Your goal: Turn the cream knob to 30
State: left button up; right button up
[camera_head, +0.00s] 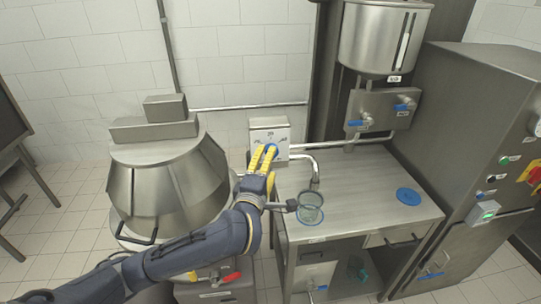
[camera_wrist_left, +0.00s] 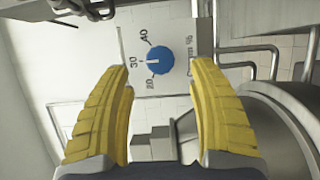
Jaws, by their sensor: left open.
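A round blue knob (camera_wrist_left: 160,60) sits on a pale panel (camera_wrist_left: 185,80) in the left wrist view. Its white pointer line faces the 30 mark, between the 40 and 20 marks. Lettering beside the knob is sideways and hard to read. In the head view, the knob (camera_head: 271,150) is partly hidden behind my left gripper's fingertips on the wall panel (camera_head: 269,124). My left gripper (camera_head: 264,158) has two yellow fingers; they show open and apart in the left wrist view (camera_wrist_left: 160,80). The knob shows beyond and between them, with no clear contact. My right gripper is not in view.
A large steel drum (camera_head: 165,185) stands left of my left gripper. A steel table (camera_head: 350,185) to the right bears a glass cup (camera_head: 311,208) and a blue disc (camera_head: 408,196). A bent pipe (camera_head: 313,165) rises near the panel. A steel tank (camera_head: 375,40) hangs above.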

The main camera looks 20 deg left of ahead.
pick_arm(q)
jog(key=shift+s+d, duration=0.2)
jog(key=shift+s, duration=2.75)
